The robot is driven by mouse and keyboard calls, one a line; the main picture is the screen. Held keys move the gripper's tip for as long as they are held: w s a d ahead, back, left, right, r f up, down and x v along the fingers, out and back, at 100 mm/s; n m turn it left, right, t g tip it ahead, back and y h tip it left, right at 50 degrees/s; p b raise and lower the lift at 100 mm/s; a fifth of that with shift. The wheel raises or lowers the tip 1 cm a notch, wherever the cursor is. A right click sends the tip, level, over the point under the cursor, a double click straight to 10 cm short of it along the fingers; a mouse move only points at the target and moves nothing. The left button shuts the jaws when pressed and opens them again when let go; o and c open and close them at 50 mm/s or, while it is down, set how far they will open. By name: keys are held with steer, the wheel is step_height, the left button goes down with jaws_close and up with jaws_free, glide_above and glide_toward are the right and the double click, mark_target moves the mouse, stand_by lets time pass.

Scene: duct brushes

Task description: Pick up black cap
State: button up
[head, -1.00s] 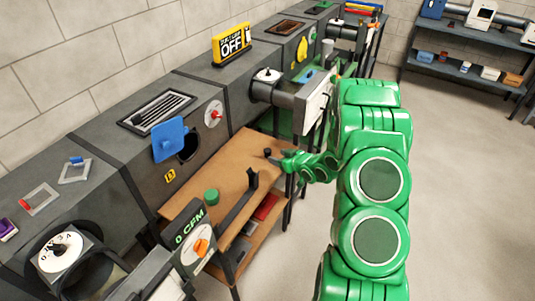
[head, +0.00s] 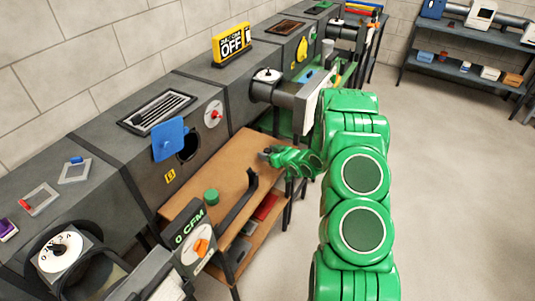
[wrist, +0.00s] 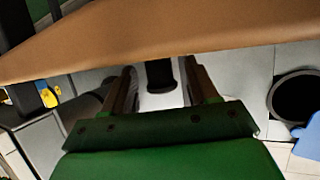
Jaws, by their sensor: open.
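The black cap (wrist: 160,74) is a short dark cylinder standing on the brown wooden table top (wrist: 190,25), which appears upside down in the wrist view. My gripper (wrist: 161,88) is open, with one finger on each side of the cap and a gap visible on both sides. In the head view my gripper (head: 267,152) is low over the far right part of the wooden table (head: 228,165). There the cap is hidden or cannot be told from the dark fingertips.
A green cylinder (head: 211,196) and a black bar (head: 238,201) are on the table's nearer part. The grey duct (head: 140,150) runs along the table's left, with a blue flap (head: 169,139) beside a round opening. Open floor (head: 450,200) lies to the right.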

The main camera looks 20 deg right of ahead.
steer(key=shift+w+a+f, duration=0.15)
steer(key=shift+w, duration=0.1)
steer(key=c, duration=1)
